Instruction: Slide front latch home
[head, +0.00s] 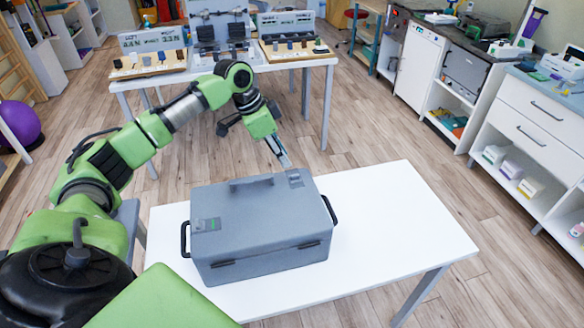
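A grey-blue case (262,212) with a shut lid stands on a white table (400,225). A similar plate (295,178) lies near the far-right corner. Two dark fittings, one at left (222,264) and one at right (309,244), sit along the front seam; how far any latch is slid is too small to tell. My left gripper (285,162) points down beside the far-right plate; contact and finger opening are unclear. My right gripper is out of view.
The case has a lid handle (251,182) and black side handles, one at left (185,239) and one at right (330,210). The white table is bare to the right. Behind, another table (318,62) holds equipment. Cabinets (535,125) line the right.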

